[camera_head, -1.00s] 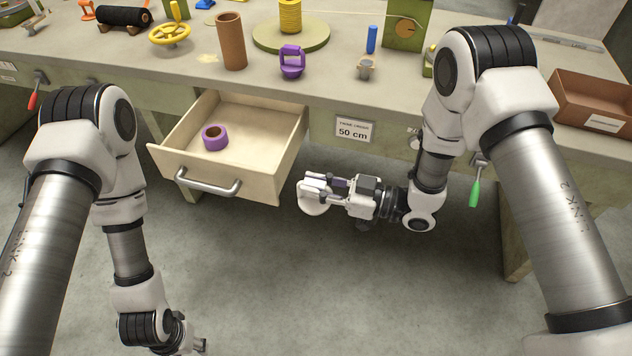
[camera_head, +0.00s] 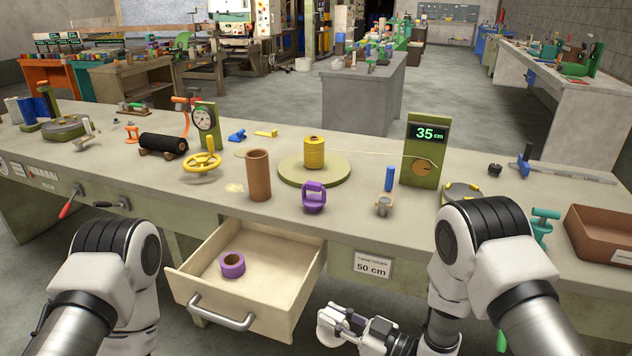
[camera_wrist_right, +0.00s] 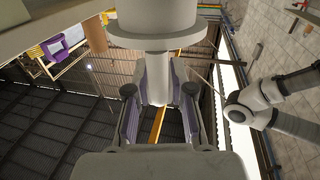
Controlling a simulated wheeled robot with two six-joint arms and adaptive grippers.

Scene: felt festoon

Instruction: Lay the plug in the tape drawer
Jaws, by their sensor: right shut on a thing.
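The tape drawer (camera_head: 200,300) stands pulled out from the bench front, with a metal bar handle. A purple tape roll (camera_head: 232,265) lies inside toward its left; the rest of its floor is bare. My right gripper (camera_head: 347,324) is just right of the drawer's front corner, outside it, and is shut on the white plug (camera_head: 328,323). In the right wrist view the plug (camera_wrist_right: 155,40) shows a wide round flange and a narrower stem between the fingers (camera_wrist_right: 158,90). My left gripper is out of view below the head picture.
Above the drawer, the bench top carries a brown cylinder (camera_head: 258,175), a purple clamp-like piece (camera_head: 314,197) and a yellow spool (camera_head: 314,152) on a round green base. A "50 cm" label (camera_head: 373,265) is right of the drawer. A brown tray (camera_head: 600,236) sits far right.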

